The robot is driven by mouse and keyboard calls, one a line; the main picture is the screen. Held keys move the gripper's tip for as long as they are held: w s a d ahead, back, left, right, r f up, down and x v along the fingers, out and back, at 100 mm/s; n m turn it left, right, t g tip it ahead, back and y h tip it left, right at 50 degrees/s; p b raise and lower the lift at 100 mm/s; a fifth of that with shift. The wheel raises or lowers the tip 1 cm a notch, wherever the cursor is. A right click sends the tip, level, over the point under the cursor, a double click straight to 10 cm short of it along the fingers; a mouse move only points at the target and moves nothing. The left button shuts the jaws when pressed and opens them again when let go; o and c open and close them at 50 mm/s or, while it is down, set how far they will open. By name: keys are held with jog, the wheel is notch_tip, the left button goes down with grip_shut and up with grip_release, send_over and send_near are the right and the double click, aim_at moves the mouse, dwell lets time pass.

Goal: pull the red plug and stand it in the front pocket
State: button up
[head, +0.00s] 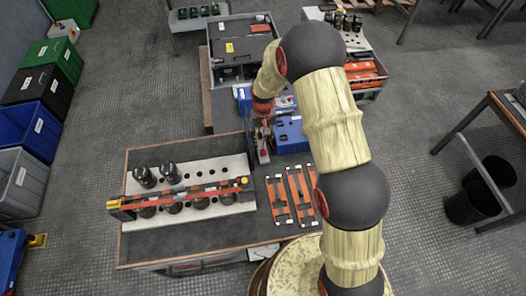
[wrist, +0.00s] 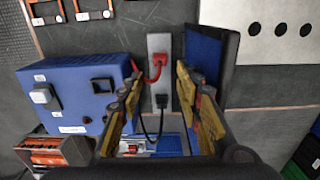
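The red plug (wrist: 159,60) sits in a grey socket strip (wrist: 158,43), with a red cord bending to its left, in the wrist view. A black plug (wrist: 162,101) with a black cord sits in the same strip, nearer my wrist. My gripper (wrist: 159,75) is open, its two fingers apart on either side of the strip, with nothing held between them. In the head view my gripper (head: 262,130) is beside the blue box, and the red plug cannot be made out there. I cannot tell for certain which part is the front pocket.
A blue box (wrist: 78,92) with a switch and a dark socket stands left of the strip. A dark-framed blue panel (wrist: 203,57) stands close on the right. In the head view, a perforated white plate (head: 205,172) with black cylinders and an orange-black bar lies left; orange frames (head: 279,198) lie in front.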

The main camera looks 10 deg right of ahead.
aim_at(263, 149)
notch_tip(263, 149, down, 8)
jog(key=b, duration=0.4)
jog(key=shift+f, duration=0.15)
dwell(1.0)
grip_shut()
dwell(0.3)
dwell(0.5)
jog(key=shift+r+p, duration=1.5)
jog(key=shift+r, duration=1.55)
